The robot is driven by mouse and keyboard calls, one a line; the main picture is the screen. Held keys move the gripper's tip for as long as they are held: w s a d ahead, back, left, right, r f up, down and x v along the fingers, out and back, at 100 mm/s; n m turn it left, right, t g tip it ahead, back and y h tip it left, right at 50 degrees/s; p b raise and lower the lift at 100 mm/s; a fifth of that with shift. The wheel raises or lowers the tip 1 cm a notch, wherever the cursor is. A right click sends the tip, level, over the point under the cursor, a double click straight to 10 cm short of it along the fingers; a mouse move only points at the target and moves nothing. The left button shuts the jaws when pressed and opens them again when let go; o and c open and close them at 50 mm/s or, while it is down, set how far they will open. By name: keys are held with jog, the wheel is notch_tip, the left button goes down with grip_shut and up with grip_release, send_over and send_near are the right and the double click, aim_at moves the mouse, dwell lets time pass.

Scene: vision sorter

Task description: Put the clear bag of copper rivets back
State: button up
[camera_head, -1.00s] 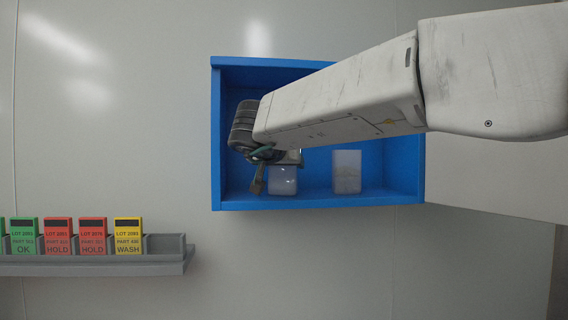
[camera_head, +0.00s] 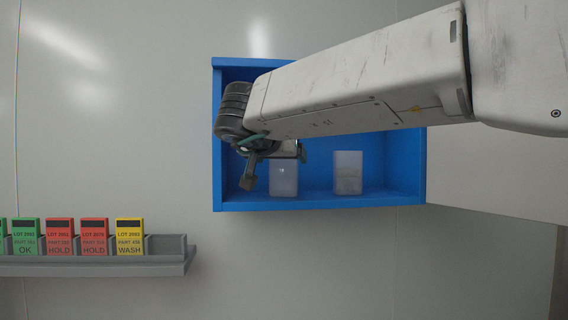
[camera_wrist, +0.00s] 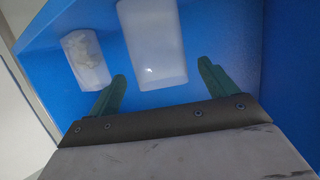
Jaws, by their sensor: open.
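Two translucent, whitish packets stand upright and apart in the open blue box. The left packet (camera_head: 284,179) looks plain and milky; it also shows at the top middle of the wrist view (camera_wrist: 152,40). The right packet (camera_head: 348,172) has a pale beige patch inside; it appears to be the left one in the wrist view (camera_wrist: 86,60). I cannot make out copper rivets in either. My gripper (camera_head: 275,168) is open and empty at the left packet. In the wrist view, its two green fingers (camera_wrist: 163,70) are spread with the plain packet just beyond them.
The blue box (camera_head: 318,203) is fixed to a pale wall, with side walls and a bottom ledge. My arm covers its upper part. A grey rack (camera_head: 120,265) at lower left holds several green, red and yellow lot cards, with an empty slot at its right end.

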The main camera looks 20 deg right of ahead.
jog(key=v, duration=0.6)
jog(key=shift+s, duration=0.2)
jog(key=shift+a+r, duration=0.1)
jog(key=shift+a, duration=0.05)
jog(key=s+a+f+n+y, duration=0.2)
jog(key=s+f+n+y, duration=0.25)
jog(key=f+y, duration=0.25)
jog(key=s+a+f+n+y, duration=0.2)
jog(key=s+f+n+y, duration=0.2)
jog(key=f+n+y, duration=0.25)
jog(key=s+d+f+m+g+h, duration=0.2)
jog(key=s+d+f+g, duration=0.3)
jog(key=s+f, duration=0.5)
jog(key=s+d+f+m+g+h, duration=0.2)
jog(key=s+d+f+g+h, duration=0.1)
jog(key=s+d+f+g, duration=0.3)
jog(key=s+d+f, duration=0.2)
jog(key=s+f, duration=0.2)
jog(key=s, duration=0.1)
